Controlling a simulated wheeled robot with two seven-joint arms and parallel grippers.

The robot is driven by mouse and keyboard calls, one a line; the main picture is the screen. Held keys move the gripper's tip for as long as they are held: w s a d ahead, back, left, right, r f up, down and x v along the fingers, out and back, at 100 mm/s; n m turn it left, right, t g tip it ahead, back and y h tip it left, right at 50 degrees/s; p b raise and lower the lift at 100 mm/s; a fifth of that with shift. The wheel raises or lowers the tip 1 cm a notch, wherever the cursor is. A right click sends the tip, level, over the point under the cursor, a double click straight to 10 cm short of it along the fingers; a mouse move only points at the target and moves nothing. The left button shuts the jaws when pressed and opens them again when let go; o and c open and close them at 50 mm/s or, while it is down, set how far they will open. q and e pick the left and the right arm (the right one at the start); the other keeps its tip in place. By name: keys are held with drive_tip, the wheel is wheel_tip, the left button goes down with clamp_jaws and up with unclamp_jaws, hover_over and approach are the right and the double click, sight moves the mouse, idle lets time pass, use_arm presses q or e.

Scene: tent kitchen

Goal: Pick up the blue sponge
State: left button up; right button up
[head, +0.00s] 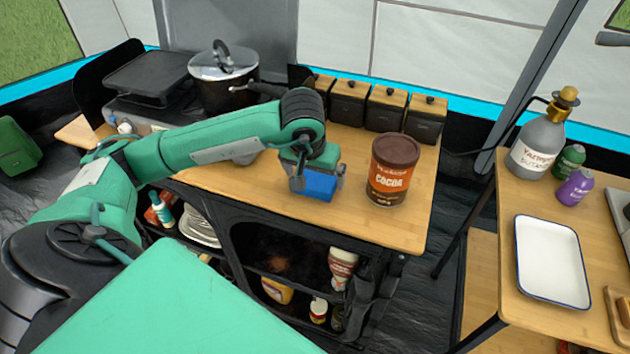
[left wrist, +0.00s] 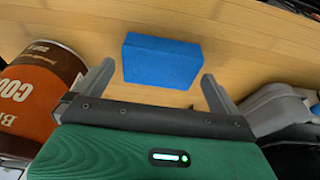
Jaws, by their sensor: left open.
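The blue sponge (head: 317,186) lies on the wooden counter under my left gripper. In the left wrist view the sponge (left wrist: 162,61) is a plain blue block just beyond and between the fingertips. My left gripper (head: 318,182) is open, with one finger on each side of the sponge; it also shows in the left wrist view (left wrist: 156,80). I cannot tell whether the fingers touch it. Part of the sponge is hidden by the gripper in the head view. My right gripper is not in view.
A brown cocoa tin (head: 392,172) stands right of the sponge, close to my left gripper. Several dark canisters (head: 386,106) line the counter's back. A pot (head: 223,78) sits on the stove at the left. The counter (head: 300,212) is clear in front of the sponge.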

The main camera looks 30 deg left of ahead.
use_arm(q)
drive_tip(key=shift+w+f, duration=0.15)
drive_tip(key=shift+f, duration=0.35)
drive_tip(key=c, duration=0.9)
drive_tip(key=shift+o, duration=0.2)
drive_tip(key=shift+r, duration=0.2)
